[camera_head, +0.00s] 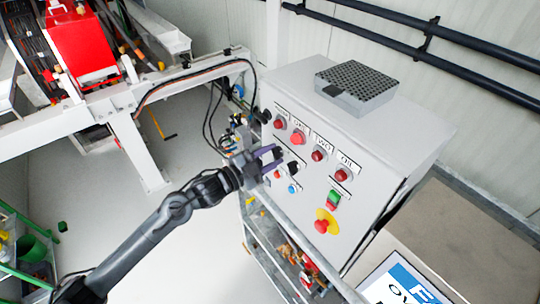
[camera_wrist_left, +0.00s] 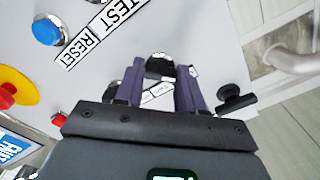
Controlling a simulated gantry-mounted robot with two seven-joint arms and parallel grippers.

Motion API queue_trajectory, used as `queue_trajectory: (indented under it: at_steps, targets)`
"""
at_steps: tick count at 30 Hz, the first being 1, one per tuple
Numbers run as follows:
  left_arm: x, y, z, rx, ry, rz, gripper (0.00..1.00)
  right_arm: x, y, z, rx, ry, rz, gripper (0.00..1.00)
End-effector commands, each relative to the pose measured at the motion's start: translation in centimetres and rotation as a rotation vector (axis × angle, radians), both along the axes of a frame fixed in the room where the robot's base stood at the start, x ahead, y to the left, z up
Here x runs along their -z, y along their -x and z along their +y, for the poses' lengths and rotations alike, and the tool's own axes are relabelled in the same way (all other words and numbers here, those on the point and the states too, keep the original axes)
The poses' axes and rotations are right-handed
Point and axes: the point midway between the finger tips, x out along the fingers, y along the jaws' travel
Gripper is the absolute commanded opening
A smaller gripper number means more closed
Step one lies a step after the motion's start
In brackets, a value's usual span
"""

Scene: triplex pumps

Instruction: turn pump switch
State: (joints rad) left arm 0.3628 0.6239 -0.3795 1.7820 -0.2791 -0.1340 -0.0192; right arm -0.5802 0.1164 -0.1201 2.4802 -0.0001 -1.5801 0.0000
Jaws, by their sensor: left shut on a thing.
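A light grey control box (camera_head: 390,130) stands in the middle right of the head view. My left gripper (camera_head: 279,165) is at the left side of its sloping front panel, with purple fingers pointing at the panel. In the left wrist view the black pump switch (camera_wrist_left: 160,67), with a silvery rim, sits between the fingertips of my left gripper (camera_wrist_left: 161,80), which are shut on it. The switch also shows as a dark knob in the head view (camera_head: 292,167). Which way it is turned is hard to tell. My right gripper is not in view.
Red lamps (camera_head: 318,156), a blue button (camera_head: 293,188), a green-red switch (camera_head: 333,199) and a yellow-red emergency stop (camera_head: 324,222) share the panel. A perforated grey box (camera_head: 355,84) lies on top. Another black knob (camera_wrist_left: 234,97) is right of the fingers in the wrist view.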

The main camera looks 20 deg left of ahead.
Motion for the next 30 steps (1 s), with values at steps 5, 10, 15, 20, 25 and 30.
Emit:
queue_trajectory:
  at_steps: [5,10,15,20,25,30]
  targets:
    - [0.1,0.0,0.1,-0.001,-0.002,0.001,0.08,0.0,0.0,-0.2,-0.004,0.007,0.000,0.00]
    - [0.1,0.0,0.0,-0.001,-0.001,0.000,0.61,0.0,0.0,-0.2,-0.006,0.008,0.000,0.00]
    - [0.0,0.0,0.0,-0.001,-0.001,0.000,0.64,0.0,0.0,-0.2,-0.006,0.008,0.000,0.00]
    - [0.1,0.1,0.1,-0.001,-0.002,0.000,0.64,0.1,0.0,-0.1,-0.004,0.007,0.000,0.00]
    - [0.3,1.1,0.7,-0.001,-0.004,0.000,0.64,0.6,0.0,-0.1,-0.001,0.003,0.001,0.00]
    - [0.5,3.3,2.2,-0.001,-0.006,0.001,0.64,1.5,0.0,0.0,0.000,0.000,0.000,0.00]
